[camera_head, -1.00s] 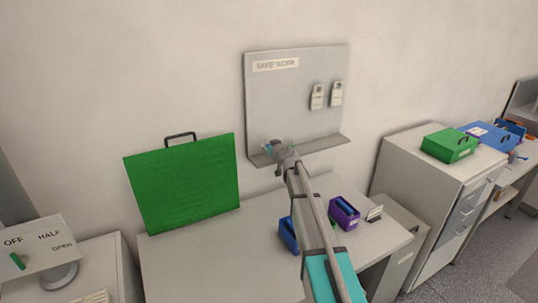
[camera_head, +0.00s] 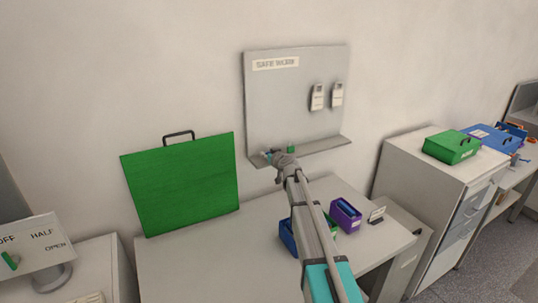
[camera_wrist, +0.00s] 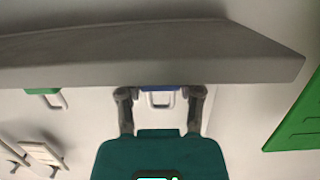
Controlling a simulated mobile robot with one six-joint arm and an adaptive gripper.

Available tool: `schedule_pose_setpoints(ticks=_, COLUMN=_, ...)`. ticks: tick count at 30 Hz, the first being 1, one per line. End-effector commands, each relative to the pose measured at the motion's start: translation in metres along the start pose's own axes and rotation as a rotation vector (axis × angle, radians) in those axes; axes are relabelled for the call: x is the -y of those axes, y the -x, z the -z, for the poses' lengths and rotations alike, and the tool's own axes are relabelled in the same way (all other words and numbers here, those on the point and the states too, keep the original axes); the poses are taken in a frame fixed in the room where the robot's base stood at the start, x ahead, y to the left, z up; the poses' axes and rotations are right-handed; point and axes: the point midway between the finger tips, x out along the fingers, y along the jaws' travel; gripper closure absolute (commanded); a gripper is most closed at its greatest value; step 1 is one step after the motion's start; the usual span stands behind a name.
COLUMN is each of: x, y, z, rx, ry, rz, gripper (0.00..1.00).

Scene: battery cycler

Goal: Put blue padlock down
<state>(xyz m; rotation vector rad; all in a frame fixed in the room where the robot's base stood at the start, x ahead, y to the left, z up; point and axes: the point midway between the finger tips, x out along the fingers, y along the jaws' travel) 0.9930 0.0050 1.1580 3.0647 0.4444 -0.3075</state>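The blue padlock (camera_wrist: 160,89) shows between my fingertips in the wrist view, its pale shackle toward my gripper. Most of its body is hidden by the shelf edge. My gripper (camera_wrist: 160,95) has its fingers apart on either side, with a small gap to the padlock at each side, so it looks open. In the head view my gripper (camera_head: 273,157) is at the left part of the grey shelf (camera_head: 325,146) under the "SAFE WORK" board (camera_head: 290,95). A bit of blue shows at its tip.
A green padlock (camera_head: 291,149) is on the same shelf, right of my gripper. White tags (camera_head: 317,97) hang on the board. Below are a table (camera_head: 190,260), a blue bin (camera_head: 287,236) and a purple bin (camera_head: 345,214). A green panel (camera_head: 180,185) stands at left.

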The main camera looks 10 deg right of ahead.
Motion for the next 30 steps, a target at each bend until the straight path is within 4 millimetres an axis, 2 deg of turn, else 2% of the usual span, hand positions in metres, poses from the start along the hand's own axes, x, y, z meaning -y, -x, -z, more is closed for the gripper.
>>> schedule_pose_setpoints(ticks=1, x=0.000, y=0.000, z=0.000, rx=0.000, ry=0.001, rz=0.000, gripper=0.42)
schedule_pose_setpoints(ticks=5, x=0.000, y=0.000, z=0.000, rx=0.000, ry=0.001, rz=0.000, gripper=0.19)
schedule_pose_setpoints(ticks=22, x=0.000, y=0.001, z=0.004, rx=0.000, ry=0.001, rz=0.000, gripper=0.19)
schedule_pose_setpoints(ticks=30, x=0.001, y=0.034, z=0.004, rx=0.000, ry=-0.001, rz=0.000, gripper=0.19)
